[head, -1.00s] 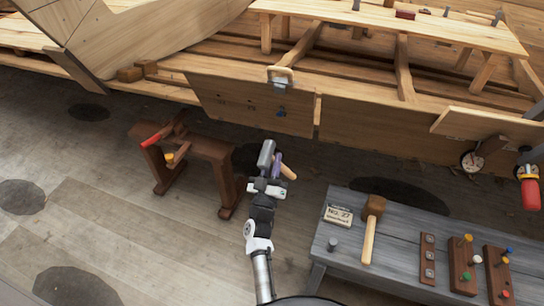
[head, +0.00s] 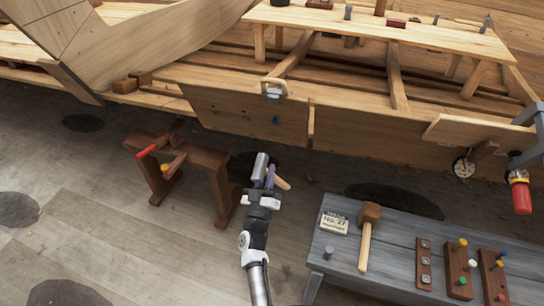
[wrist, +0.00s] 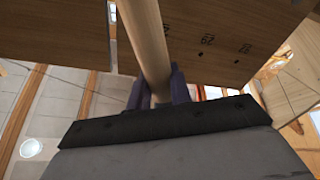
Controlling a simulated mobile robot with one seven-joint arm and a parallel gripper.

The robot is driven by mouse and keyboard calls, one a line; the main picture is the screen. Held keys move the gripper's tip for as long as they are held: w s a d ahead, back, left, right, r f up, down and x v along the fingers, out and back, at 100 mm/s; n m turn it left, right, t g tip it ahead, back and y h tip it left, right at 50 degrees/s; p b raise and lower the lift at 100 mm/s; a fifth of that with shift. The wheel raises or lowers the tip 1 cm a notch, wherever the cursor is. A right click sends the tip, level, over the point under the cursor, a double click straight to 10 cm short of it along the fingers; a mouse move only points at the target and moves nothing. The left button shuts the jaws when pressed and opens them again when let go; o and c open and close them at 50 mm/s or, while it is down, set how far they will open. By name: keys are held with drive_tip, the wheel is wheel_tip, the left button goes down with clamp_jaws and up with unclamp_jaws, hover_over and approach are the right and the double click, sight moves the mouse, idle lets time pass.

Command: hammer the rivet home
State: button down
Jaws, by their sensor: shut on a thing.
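My gripper (head: 268,183) is shut on a hammer with a grey metal head (head: 260,168) and a pale wooden handle (head: 282,183). The hammer is held in the air in front of the hull. In the wrist view the handle (wrist: 147,45) runs up and away from between the purple fingers (wrist: 160,92). A small blue stud, which looks like the rivet (head: 275,120), shows on the hull plank (head: 235,112). It is above the hammer head in the head view, clearly apart from it. I cannot make it out in the wrist view.
A brown sawhorse (head: 205,150) stands left of my arm. A grey bench (head: 395,245) at right carries a wooden mallet (head: 369,215), a "No. 27" card and peg blocks. A clamp (head: 275,86) grips the plank's top edge. A red-handled clamp (head: 521,198) hangs far right.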

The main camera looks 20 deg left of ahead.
drive_tip(key=shift+w+d+r, duration=0.15)
drive_tip(key=shift+w+r, duration=0.2)
drive_tip(key=shift+r, duration=0.25)
drive_tip(key=shift+f, duration=0.15)
drive_tip(key=shift+w+f, duration=0.1)
drive_tip(key=x, duration=1.1)
drive_tip(key=shift+w+d+f, duration=0.2)
drive_tip(key=shift+d+f, duration=0.15)
drive_tip(key=shift+f, duration=0.05)
drive_tip(key=v, duration=0.7)
drive_tip(key=r+v, duration=0.1)
drive_tip(key=v, duration=0.3)
drive_tip(key=shift+s+a, duration=0.25)
drive_tip(key=shift+s, duration=0.15)
drive_tip(key=shift+w, duration=0.1)
drive_tip(key=shift+w+f, duration=0.15)
